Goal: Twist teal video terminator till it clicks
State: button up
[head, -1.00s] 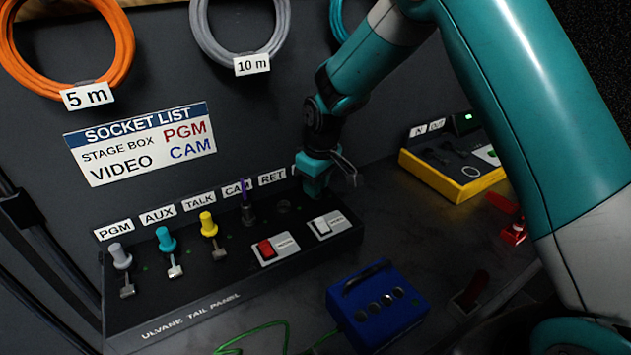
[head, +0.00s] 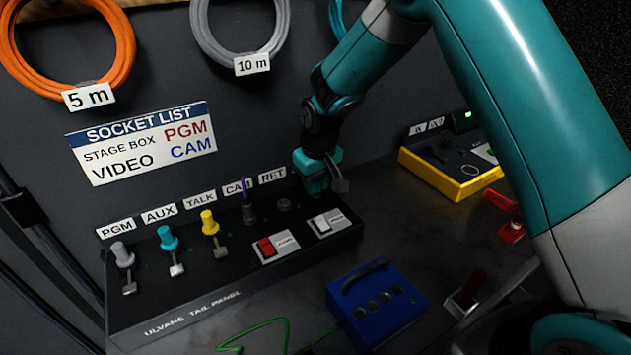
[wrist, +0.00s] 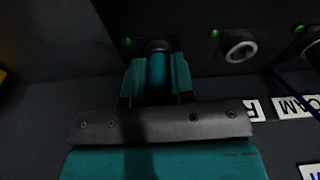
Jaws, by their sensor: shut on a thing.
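The teal video terminator (wrist: 157,69) is a short teal cylinder in the wrist view, with a metal collar at a panel socket (wrist: 158,46). My gripper (wrist: 157,72) is shut on it, one teal finger on each side. I cannot tell how far it is seated or turned. In the head view my gripper (head: 316,188) is at the right end of the black tail panel (head: 190,312), right of the RET label (head: 272,175). It hides the terminator and its socket there.
Grey, cyan (head: 168,238) and yellow (head: 209,222) plugs and a purple-topped one (head: 248,208) stand in the panel's left sockets. The RET socket (head: 284,204) is empty. Red (head: 266,247) and white (head: 320,223) switches lie in front. A blue box (head: 378,300) and yellow-edged unit (head: 440,178) are nearby.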

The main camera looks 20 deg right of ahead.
jog(key=shift+m, duration=0.3)
jog(key=o, duration=0.9)
notch_tip(320, 180, up, 17)
jog(key=s, duration=0.2)
jog(key=s+a+r+n+y, duration=0.1)
jog(key=s, duration=0.8)
jog(key=s+a+r+n+g+y, duration=0.1)
jog(key=s+a+n, duration=0.1)
jog(key=s, duration=0.8)
jog(key=s+a+r+n+y+p, duration=0.1)
jog(key=s, duration=0.9)
jog(key=shift+a+n+y, duration=0.3)
jog(key=shift+y, duration=0.1)
